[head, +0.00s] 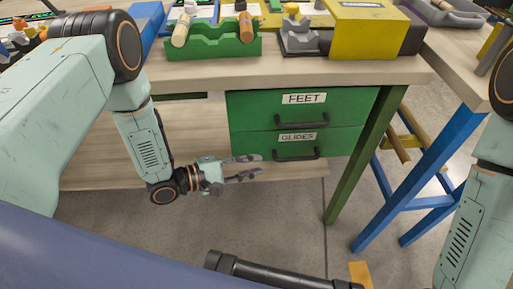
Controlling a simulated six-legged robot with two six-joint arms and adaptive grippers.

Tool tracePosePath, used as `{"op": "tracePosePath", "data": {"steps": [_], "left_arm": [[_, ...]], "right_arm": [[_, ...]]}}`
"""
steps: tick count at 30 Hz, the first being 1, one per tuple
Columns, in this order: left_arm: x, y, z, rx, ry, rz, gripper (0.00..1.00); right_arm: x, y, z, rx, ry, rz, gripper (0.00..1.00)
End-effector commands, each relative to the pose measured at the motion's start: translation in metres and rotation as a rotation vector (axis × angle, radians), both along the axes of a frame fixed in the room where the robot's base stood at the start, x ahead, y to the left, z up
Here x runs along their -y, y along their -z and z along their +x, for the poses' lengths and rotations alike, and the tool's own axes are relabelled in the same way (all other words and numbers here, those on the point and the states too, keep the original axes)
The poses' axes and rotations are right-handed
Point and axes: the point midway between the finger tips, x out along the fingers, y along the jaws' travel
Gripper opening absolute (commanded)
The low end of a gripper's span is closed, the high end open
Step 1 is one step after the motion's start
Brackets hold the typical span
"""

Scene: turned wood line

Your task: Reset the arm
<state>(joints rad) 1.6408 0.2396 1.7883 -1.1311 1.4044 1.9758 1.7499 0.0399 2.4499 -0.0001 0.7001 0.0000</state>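My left arm comes in from the left and bends down in front of the workbench. My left gripper (259,165) points right, below and in front of the green drawers. Its two dark fingers are apart with nothing between them. My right arm (467,225) shows only as links at the right edge. Its gripper is outside the view.
The bench (330,73) carries a green rack (212,46) with turned wooden parts, a grey fixture (300,40) and a yellow box (368,30). Below are closed drawers labelled FEET (255,106) and GLIDES (254,145). A blue-legged table (425,180) stands right.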

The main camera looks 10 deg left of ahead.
Motion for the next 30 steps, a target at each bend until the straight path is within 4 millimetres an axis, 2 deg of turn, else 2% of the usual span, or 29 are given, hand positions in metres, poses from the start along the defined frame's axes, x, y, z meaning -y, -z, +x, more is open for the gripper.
{"op": "tracePosePath", "data": {"steps": [8,11,17,23,26,30], "left_arm": [[0.000,0.001,0.000,0.028,0.008,0.024,0.22],[-0.002,0.006,0.000,0.106,0.029,0.118,0.22],[-0.020,0.040,-0.008,0.240,0.044,0.461,0.22],[-0.040,0.074,-0.044,0.268,0.145,0.818,0.22],[-0.050,0.088,-0.070,0.253,0.241,0.984,0.22],[-0.065,0.100,-0.121,0.203,0.429,1.184,0.22]], "right_arm": [[0.000,0.000,0.000,0.000,0.000,0.000,0.40],[0.000,0.000,0.000,0.000,0.000,0.000,0.40],[0.000,0.000,0.000,0.000,0.000,0.000,0.40],[0.000,-0.002,0.000,0.000,0.000,0.000,0.40],[0.000,-0.004,0.000,0.000,0.000,0.000,0.40],[0.000,-0.008,0.000,0.000,0.000,0.000,0.40]]}}
